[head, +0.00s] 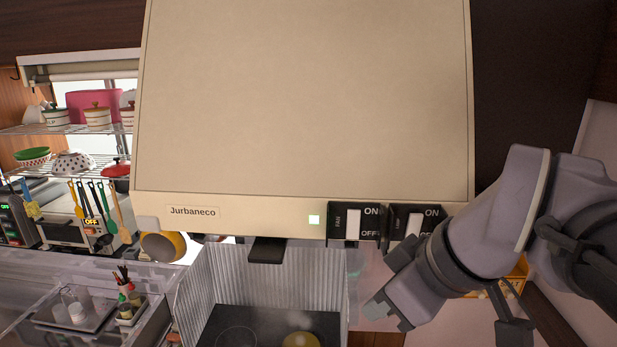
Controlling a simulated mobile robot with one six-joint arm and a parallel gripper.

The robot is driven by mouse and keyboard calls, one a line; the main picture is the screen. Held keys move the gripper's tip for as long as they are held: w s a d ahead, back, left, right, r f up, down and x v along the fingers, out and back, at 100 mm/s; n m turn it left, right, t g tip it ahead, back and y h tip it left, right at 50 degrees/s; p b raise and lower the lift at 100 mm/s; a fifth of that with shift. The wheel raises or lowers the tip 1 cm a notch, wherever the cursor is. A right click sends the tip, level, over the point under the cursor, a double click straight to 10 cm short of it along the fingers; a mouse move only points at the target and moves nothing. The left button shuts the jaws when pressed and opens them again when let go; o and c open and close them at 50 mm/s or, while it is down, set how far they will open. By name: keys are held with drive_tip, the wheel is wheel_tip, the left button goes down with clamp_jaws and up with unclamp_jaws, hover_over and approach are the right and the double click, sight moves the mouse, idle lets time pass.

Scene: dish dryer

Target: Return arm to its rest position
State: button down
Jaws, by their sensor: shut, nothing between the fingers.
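My arm comes in from the right side of the head view. My gripper (388,314) is at the lower right, below the switches of the beige hood and to the right of the corrugated metal splash guard. Its fingers appear closed together with nothing held. It looks apart from the hood and the guard, though my arm overlaps the right switch in the picture. The beige hood (305,100), labelled Jurbaneco, has a lit indicator and two ON/OFF switches, the left one (353,224) and the right one (413,222), partly hidden by my arm.
Under the hood, the splash guard (262,272) surrounds a dark stovetop (262,325) with a yellowish round item on it. Shelves with pots and bowls (75,163) stand at the left. A clear-walled dish dryer (50,325) with cups is at the lower left.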

drive_tip(key=s+f+m+b, duration=0.3)
drive_tip(key=f+b, duration=0.6)
drive_tip(key=f, duration=0.5)
drive_tip(key=s+f+m+h+b, duration=0.1)
drive_tip(key=s+f+m+b, duration=0.3)
drive_tip(key=f+b, duration=0.5)
drive_tip(key=s+d+f+m+b, duration=0.1)
drive_tip(key=s+f+m+b, duration=0.3)
drive_tip(key=f+b, duration=0.5)
wheel_tip(320, 180, down, 11)
drive_tip(key=shift+s+f+m+t+h+b, duration=0.15)
drive_tip(key=shift+m+t+h+b, duration=0.15)
drive_tip(key=shift+m, duration=0.9)
